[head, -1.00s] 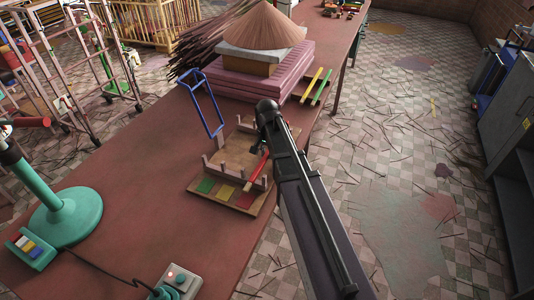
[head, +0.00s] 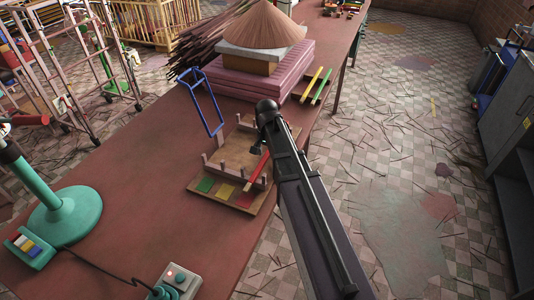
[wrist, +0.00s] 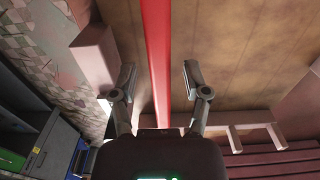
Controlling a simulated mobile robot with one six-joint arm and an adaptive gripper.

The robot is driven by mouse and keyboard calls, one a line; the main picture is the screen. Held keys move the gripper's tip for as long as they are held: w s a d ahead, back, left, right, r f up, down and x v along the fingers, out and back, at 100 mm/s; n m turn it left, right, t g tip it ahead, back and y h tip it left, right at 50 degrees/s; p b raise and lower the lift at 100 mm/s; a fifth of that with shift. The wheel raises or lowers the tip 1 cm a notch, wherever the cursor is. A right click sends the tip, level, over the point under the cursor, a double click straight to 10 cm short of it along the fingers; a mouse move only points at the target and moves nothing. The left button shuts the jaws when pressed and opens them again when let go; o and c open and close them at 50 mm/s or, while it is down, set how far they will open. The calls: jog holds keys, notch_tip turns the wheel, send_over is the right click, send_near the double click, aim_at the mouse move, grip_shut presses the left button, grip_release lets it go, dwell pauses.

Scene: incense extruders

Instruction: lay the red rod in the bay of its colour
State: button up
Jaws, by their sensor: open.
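The red rod (head: 257,168) slants over the right-hand side of a wooden tray (head: 230,155). Its near end is between two pegs, above the red patch (head: 242,200) on the tray's front edge; green (head: 205,184) and yellow (head: 224,192) patches are to the left. My gripper (wrist: 159,74) is open in the wrist view, one finger on each side of the red rod (wrist: 157,50), with gaps on both sides. In the head view my arm hides the rod's far end and most of the gripper. I cannot tell whether the rod rests fully on the wood.
A blue frame (head: 207,103) stands behind the tray. Yellow (head: 316,84) and green (head: 322,87) rods lie beside the pink stack (head: 258,75). A green lamp base (head: 66,214) and a control box (head: 180,282) are at the front left. The table between is clear.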

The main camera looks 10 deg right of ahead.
aim_at(267, 155)
notch_tip(267, 155, up, 13)
jog(key=p, duration=1.2)
jog(key=shift+p, duration=0.3)
jog(key=shift+f, duration=0.1)
dwell(0.3)
jog(key=s+n, duration=0.7)
jog(key=s, duration=0.9)
jog(key=shift+f, duration=0.15)
jog(key=shift+w, duration=0.15)
